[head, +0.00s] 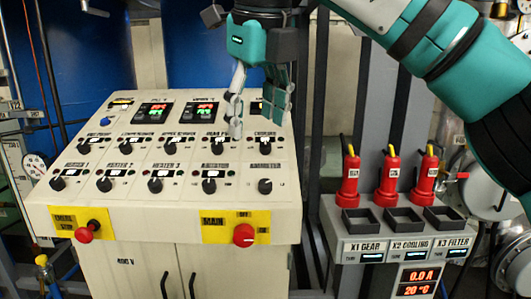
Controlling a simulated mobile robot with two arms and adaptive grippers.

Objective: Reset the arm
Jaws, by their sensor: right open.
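My right gripper (256,122) is open and hangs with its fingers down over the right part of the control console (120,210). Its teal arm comes in from the upper right. Nothing shows between the fingers. They cover part of the upper row of knobs and a display at the panel's right; whether they touch the panel I cannot tell. My left gripper is not in view.
The console has rows of black knobs, lit displays (153,113), a red emergency stop (84,235) and a red main switch (244,235). Red plugs (390,172) stand on a grey unit (385,250) at the right. Blue tanks (110,50) stand behind.

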